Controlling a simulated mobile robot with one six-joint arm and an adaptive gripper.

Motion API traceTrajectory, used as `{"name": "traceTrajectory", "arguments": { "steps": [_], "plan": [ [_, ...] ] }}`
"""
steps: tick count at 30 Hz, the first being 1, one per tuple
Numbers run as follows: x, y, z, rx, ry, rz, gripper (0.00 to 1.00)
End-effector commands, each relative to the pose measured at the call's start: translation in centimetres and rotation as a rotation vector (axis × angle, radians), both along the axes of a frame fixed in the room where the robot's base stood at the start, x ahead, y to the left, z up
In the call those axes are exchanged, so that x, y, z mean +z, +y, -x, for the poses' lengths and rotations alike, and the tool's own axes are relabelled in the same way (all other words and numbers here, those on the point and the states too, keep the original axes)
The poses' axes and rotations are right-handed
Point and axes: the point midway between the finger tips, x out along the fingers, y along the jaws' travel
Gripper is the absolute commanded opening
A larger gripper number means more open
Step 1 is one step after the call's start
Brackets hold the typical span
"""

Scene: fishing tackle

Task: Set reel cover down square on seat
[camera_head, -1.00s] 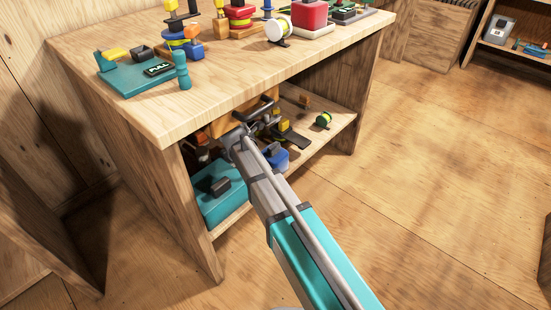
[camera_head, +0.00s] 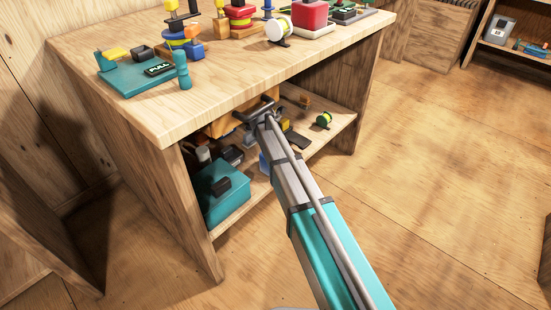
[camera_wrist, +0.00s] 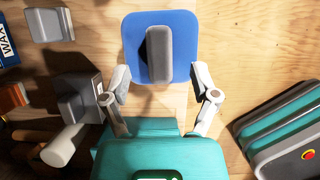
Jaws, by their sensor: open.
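In the wrist view, a blue rounded-square plate with a dark grey ridge grip (camera_wrist: 160,55) lies ahead of my gripper; it looks like the reel cover. My gripper (camera_wrist: 161,78) is open, its fingertips on either side of the plate's near edge, with a gap to each. Nothing is held. In the head view, my gripper end (camera_head: 262,112) is under the table top, above the lower shelf, and its fingers are hard to make out. A sliver of blue (camera_head: 264,163) shows beside my arm, which hides most of it. I cannot pick out a seat.
A teal box with a dark block (camera_head: 222,190) stands at the shelf's front left. The table top (camera_head: 215,92) hangs low over the shelf. In the wrist view, grey parts (camera_wrist: 80,100) crowd the left and a teal-striped item (camera_wrist: 285,130) the right.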

Motion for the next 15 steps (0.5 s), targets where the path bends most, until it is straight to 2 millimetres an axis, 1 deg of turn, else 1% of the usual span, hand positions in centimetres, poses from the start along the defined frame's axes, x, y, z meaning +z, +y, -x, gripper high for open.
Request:
{"name": "traceTrajectory", "arguments": {
  "steps": [10,15],
  "plan": [
    [-0.14,-0.04,-0.02,0.000,0.000,0.000,0.77],
    [-0.89,-0.16,-0.23,0.000,0.000,0.000,0.77]
  ]
}}
